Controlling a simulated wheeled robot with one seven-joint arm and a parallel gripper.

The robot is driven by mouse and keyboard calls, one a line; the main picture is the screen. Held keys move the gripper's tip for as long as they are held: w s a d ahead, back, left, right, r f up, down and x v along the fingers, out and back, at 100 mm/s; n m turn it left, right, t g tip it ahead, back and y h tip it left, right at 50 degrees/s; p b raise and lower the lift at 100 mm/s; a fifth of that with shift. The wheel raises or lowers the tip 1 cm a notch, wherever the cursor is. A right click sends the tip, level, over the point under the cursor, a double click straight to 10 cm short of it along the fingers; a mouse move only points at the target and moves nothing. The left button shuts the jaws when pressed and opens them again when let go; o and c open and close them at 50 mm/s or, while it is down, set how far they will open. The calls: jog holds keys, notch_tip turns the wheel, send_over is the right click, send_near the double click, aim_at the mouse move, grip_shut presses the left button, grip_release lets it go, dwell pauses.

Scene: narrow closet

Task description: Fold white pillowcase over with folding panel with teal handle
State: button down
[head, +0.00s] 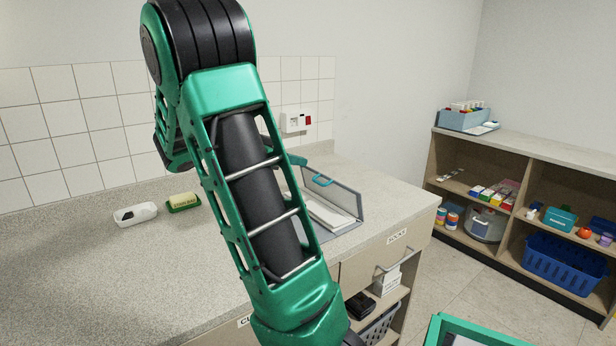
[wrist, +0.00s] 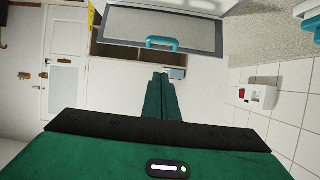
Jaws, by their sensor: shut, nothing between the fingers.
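The folding panel (head: 345,197) is grey and stands tilted up on the counter, just right of my arm in the head view. Its teal handle (head: 322,180) is at the panel's upper edge. The white pillowcase (head: 326,214) lies flat in front of the panel, partly hidden by my arm. In the wrist view, my gripper (wrist: 160,76) is shut and empty, its fingertips pointing toward the panel (wrist: 120,25). The teal handle (wrist: 162,43) shows just beyond the fingertips, apart from them in the picture. In the head view my arm hides most of the gripper.
A white dish (head: 136,214) and a sponge on a green holder (head: 183,202) sit on the counter (head: 90,270) to the left. A socket (head: 294,122) is on the tiled wall. A shelf unit (head: 520,150) stands at the right. A teal-rimmed bin (head: 475,325) is low in front.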

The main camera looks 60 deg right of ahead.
send_over(326, 178)
jog(key=a, duration=0.2)
notch_tip(326, 178, down, 3)
jog(key=f, duration=0.1)
jog(key=w+a+f, duration=0.1)
jog(key=shift+w+a+f, duration=0.2)
jog(key=shift+w+f, duration=0.05)
jog(key=shift+f, duration=0.15)
jog(key=shift+w+a+f, duration=0.15)
jog(key=shift+a+f, duration=0.25)
